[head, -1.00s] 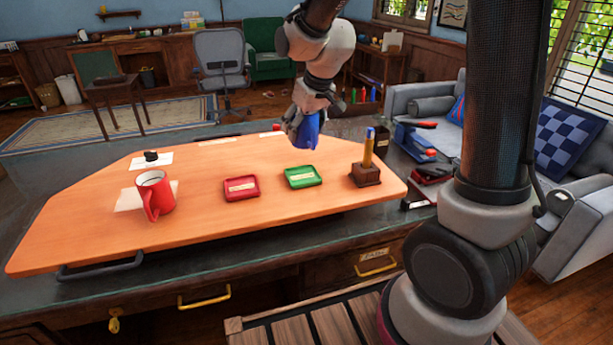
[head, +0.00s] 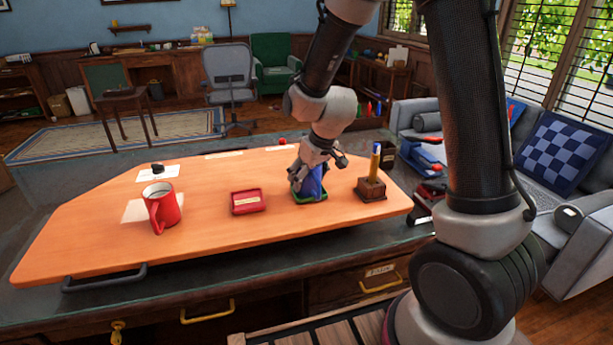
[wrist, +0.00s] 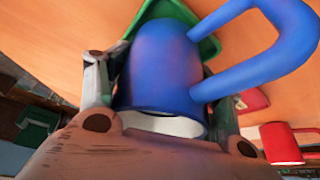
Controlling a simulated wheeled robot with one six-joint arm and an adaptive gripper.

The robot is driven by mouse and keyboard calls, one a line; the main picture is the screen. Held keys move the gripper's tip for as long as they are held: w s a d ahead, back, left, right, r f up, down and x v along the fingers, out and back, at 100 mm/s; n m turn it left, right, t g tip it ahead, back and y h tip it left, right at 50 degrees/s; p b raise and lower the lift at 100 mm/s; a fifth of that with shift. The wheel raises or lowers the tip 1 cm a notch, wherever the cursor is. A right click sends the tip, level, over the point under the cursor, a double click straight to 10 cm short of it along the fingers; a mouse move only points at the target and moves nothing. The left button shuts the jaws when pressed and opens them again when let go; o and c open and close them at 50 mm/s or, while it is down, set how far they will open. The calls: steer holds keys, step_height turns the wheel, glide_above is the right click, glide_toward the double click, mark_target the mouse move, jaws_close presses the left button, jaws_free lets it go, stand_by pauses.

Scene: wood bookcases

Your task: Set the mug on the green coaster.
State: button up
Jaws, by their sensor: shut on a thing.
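The blue mug (head: 318,181) is in my gripper (head: 310,176), low over the green coaster (head: 311,201). In the wrist view the fingers lie on both sides of the blue mug (wrist: 160,65). Its pale rim faces my palm and its handle points to the upper right. The green coaster (wrist: 208,46) shows behind the mug's far end. I cannot tell whether the mug's base touches the coaster, as the gripper and mug hide most of it.
A red tray-like coaster (head: 248,208) lies to the left. A red mug (head: 165,212) stands farther left on paper. A wooden pen holder (head: 371,187) stands close on the right. The orange tabletop (head: 225,180) is bare between them.

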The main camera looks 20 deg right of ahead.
steer(key=o, duration=1.3)
steer(key=v, duration=1.1)
steer(key=s+d+r+m, duration=0.1)
steer(key=s+d+r, duration=0.2)
steer(key=s, duration=0.4)
steer(key=s+d+r+m+h, duration=0.1)
steer(key=s+d+r+m, duration=0.1)
steer(key=s+d, duration=0.4)
steer(key=s+d+r+m, duration=0.1)
steer(key=s+d+r, duration=0.3)
steer(key=s, duration=0.6)
steer(key=shift+s+d+r+m+h, duration=0.25)
steer(key=shift+m+h, duration=0.05)
steer(key=shift+h, duration=0.1)
